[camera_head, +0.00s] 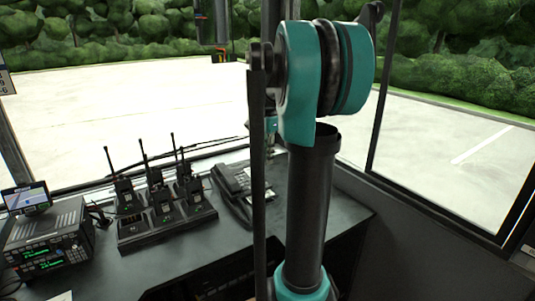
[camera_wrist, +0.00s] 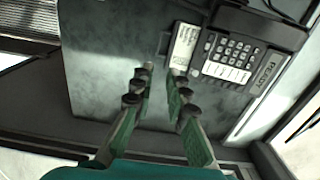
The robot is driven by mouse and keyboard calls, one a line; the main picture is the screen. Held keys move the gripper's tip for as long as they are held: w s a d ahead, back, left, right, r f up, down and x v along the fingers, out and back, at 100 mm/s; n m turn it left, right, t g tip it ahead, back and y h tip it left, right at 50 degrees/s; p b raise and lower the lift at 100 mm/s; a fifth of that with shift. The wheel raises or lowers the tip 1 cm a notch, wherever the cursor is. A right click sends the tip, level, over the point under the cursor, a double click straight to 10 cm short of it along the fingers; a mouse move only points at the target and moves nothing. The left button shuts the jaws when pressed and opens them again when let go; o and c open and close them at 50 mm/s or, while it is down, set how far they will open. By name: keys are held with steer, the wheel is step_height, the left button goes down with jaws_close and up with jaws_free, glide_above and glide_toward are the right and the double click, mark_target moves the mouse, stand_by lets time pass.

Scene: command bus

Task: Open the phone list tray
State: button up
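A dark desk phone (camera_wrist: 236,48) with a keypad and a "READY" display lies on the grey counter in the wrist view. It also shows in the head view (camera_head: 233,188), partly behind my arm. A pale printed card (camera_wrist: 186,46) lies along the phone's left side in the wrist view; it may be the phone list tray, but I cannot tell for sure. My gripper (camera_wrist: 162,71) is open, with nothing between its fingers. Its fingertips appear just below and left of the card. I cannot tell whether they touch anything. The head view does not show the fingers.
The counter (camera_wrist: 105,75) is bare left of the phone in the wrist view. In the head view, a rack of several handheld radios (camera_head: 165,223) stands left of the phone, and a radio unit (camera_head: 48,245) with a small screen (camera_head: 26,197) is farther left. Windows stand behind.

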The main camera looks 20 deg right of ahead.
steer(key=shift+r, duration=0.5)
step_height(320, 180, up, 12)
stand_by(0.6)
glide_above(271, 197)
steer(key=s+a, duration=0.1)
steer(key=s, duration=0.2)
step_height(271, 197, down, 14)
step_height(271, 197, down, 18)
steer(key=shift+w, duration=0.1)
jaws_close()
stand_by(0.3)
